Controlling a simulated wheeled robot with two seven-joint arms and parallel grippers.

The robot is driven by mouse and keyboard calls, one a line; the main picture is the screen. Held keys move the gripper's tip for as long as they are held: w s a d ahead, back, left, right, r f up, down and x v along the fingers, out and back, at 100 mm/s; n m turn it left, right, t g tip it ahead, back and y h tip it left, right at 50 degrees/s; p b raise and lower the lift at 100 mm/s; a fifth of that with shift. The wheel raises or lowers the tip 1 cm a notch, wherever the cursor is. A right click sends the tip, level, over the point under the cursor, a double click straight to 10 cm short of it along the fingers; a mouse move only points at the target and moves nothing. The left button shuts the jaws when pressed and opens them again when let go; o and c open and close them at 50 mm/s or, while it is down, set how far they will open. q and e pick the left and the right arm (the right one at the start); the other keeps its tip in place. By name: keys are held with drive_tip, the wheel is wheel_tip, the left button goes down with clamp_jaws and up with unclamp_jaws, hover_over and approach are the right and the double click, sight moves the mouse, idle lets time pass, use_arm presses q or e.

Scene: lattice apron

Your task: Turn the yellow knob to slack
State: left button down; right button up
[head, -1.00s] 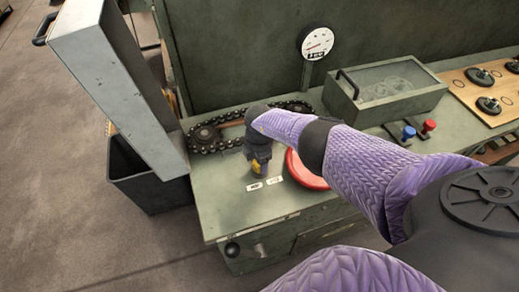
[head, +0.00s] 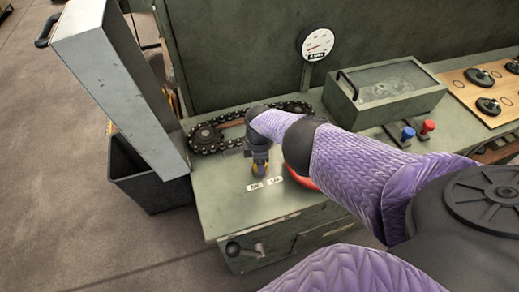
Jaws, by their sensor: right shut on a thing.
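The yellow knob (head: 257,169) stands on the green bench top near its front left, just behind two small white labels (head: 265,184). My right gripper (head: 259,163) points down over the knob and is shut on it. The gripper and wrist hide most of the knob, so its pointing direction cannot be told. The writing on the labels is too small to read surely. My left gripper is not in view.
A chain on sprockets (head: 205,135) lies behind the knob. A round gauge (head: 315,42) stands at the back. A red disc (head: 302,178) is partly under my right arm. A glass-topped box (head: 385,90) and blue and red levers (head: 418,130) are to the right. A crank (head: 234,249) is on the bench front.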

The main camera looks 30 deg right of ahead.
drive_tip(key=shift+w, duration=0.1)
drive_tip(key=o, duration=1.3)
